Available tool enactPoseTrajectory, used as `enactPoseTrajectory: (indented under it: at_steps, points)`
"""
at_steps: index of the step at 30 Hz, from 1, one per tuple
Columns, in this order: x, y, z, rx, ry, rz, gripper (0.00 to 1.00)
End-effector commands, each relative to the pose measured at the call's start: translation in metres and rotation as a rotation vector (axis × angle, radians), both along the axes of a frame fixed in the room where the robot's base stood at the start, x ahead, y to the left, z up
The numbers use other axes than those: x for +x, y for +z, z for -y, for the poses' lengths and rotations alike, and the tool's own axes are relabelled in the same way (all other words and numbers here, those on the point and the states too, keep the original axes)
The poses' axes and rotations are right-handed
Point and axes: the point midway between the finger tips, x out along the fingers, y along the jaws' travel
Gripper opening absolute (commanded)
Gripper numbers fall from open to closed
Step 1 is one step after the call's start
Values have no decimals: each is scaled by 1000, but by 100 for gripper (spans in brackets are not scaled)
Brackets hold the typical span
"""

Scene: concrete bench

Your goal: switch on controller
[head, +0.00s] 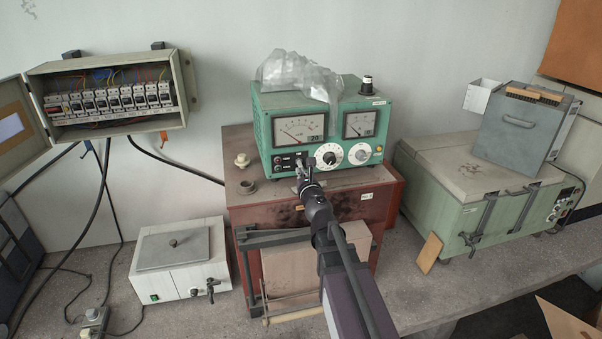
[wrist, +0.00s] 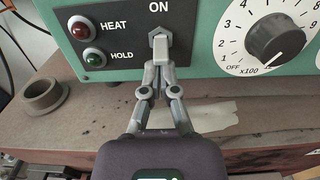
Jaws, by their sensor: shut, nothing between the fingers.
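The controller (head: 322,125) is a green box with two dial meters, standing on a reddish-brown cabinet in the head view. In the wrist view its black panel has a grey toggle switch (wrist: 159,46) below the word ON. A red HEAT lamp (wrist: 80,28) and a green HOLD lamp (wrist: 94,58) sit to the left of the switch; neither clearly glows. My gripper (wrist: 158,70) is shut and empty, its fingertips at the lower end of the switch lever. I cannot tell whether they touch. In the head view my gripper (head: 303,166) is at the panel's lower edge.
A numbered black knob (wrist: 276,38) is right of the switch. A brown ring (wrist: 42,96) lies on the cabinet top (wrist: 75,133) at left. Clear plastic (head: 298,75) covers part of the controller's top. A white bath (head: 180,258) stands lower left, a green chest (head: 470,190) right.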

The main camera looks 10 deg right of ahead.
Motion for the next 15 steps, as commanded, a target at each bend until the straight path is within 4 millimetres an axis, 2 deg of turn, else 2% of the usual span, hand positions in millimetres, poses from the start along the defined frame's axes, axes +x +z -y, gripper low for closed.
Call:
enactPoseTrajectory:
  at_steps: [12,15]
  points:
    - [-2,13,0,0,0,0,0]
    - [-2,10,0,0,0,0,0]
